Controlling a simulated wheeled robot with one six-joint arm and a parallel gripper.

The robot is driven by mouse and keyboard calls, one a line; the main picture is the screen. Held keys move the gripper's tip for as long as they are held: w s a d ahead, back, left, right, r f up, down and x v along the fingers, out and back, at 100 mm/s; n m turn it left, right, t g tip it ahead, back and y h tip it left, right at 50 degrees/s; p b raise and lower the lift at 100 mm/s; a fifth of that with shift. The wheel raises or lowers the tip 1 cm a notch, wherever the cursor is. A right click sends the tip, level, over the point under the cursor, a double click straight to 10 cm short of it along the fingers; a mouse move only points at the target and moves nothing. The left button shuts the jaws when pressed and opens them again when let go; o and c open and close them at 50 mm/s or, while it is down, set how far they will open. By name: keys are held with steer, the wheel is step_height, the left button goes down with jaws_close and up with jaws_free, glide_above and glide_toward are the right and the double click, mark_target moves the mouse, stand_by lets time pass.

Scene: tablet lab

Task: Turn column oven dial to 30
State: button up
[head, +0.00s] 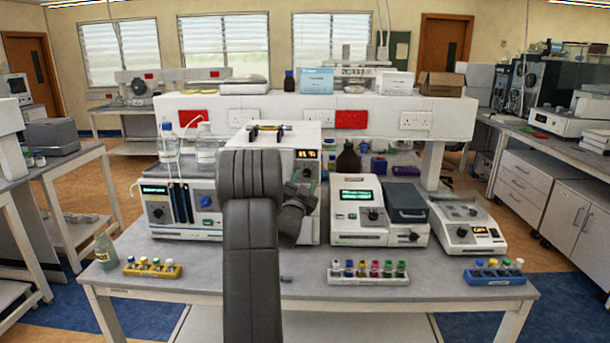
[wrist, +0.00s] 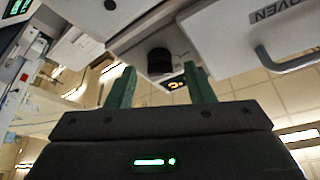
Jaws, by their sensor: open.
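The column oven (head: 307,220) is a white box on the bench, partly hidden behind my arm in the head view. In the wrist view the oven front appears rotated, with an "OVEN" label and a grey handle (wrist: 268,60). The black dial (wrist: 159,61) sits beside the orange-lit display (wrist: 178,85). My gripper (wrist: 160,69) is open, its green fingers either side of the dial in the picture. I cannot tell whether they touch it. In the head view my gripper (head: 301,192) is in front of the oven.
A pump unit (head: 172,208) with bottles on top stands left of the oven. Two instruments (head: 358,212) (head: 467,232) stand to its right. Vial racks (head: 152,270) (head: 368,278) (head: 495,277) line the bench front.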

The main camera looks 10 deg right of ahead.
steer(key=shift+w+d+r, duration=0.2)
steer(key=shift+w+d, duration=0.1)
steer(key=shift+w, duration=0.2)
steer(key=c, duration=1)
